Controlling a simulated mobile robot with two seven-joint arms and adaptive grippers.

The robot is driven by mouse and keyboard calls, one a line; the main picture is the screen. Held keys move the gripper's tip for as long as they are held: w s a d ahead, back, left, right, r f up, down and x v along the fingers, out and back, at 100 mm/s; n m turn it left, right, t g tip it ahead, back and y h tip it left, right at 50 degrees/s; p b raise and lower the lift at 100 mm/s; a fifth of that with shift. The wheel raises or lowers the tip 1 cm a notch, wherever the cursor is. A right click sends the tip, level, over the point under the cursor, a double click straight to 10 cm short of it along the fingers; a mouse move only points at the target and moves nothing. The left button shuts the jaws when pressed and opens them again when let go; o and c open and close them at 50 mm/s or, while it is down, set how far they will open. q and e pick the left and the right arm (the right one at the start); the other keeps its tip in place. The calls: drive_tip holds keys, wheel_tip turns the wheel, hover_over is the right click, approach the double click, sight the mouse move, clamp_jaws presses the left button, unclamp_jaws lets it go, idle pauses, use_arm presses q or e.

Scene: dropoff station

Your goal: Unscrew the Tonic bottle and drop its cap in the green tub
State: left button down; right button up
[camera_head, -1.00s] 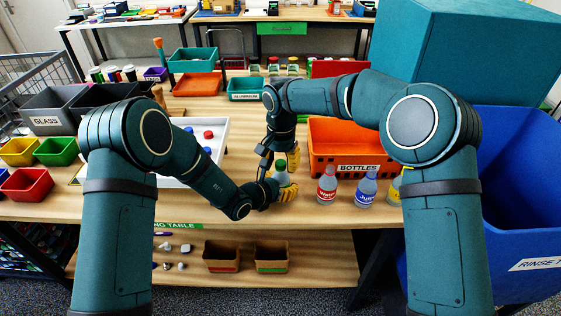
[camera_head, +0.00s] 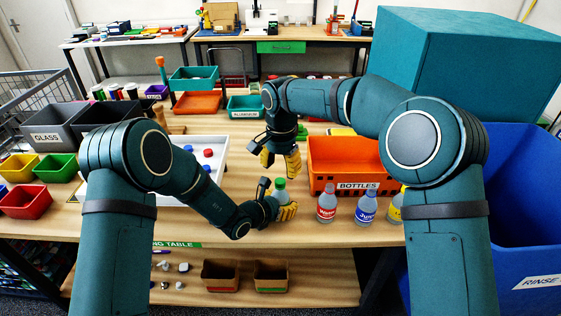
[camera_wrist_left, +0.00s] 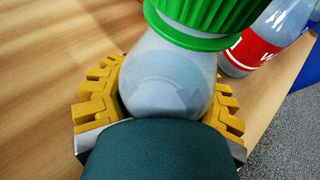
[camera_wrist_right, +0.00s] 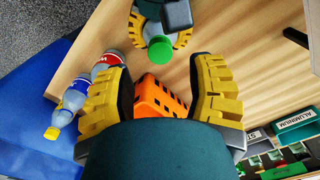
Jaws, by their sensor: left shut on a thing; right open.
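My left gripper (camera_head: 284,211) is shut on a clear bottle (camera_head: 280,196) with a green cap (camera_head: 280,183), upright at the table's front. In the left wrist view the yellow fingers lie on both sides of the bottle body (camera_wrist_left: 165,85), and the ribbed green cap (camera_wrist_left: 205,18) sits on its neck. The bottle's label is hidden. My right gripper (camera_head: 280,163) is open and empty, above the bottle and apart from the cap. In the right wrist view the cap (camera_wrist_right: 159,49) lies beyond the open fingers. A green tub (camera_head: 56,168) stands among small coloured tubs at the left.
Red-label (camera_head: 327,203) and blue-label (camera_head: 366,206) bottles stand right of the held one, with a yellow-label bottle (camera_head: 396,208) partly behind my right arm. The orange BOTTLES crate (camera_head: 330,185) is behind them. A white tray (camera_head: 222,150) with red and blue caps lies left of centre.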

sight(280, 181)
drive_tip(key=m, duration=0.2)
drive_tip(key=r+m, duration=0.1)
drive_tip(key=m, duration=0.3)
drive_tip(key=shift+r, duration=0.3)
drive_tip(key=m, duration=0.2)
drive_tip(key=r+m, duration=0.1)
drive_tip(key=m, duration=0.2)
drive_tip(key=shift+r, duration=0.2)
drive_tip(key=shift+s+f, duration=0.1)
drive_tip(key=shift+f, duration=3.9)
clamp_jaws()
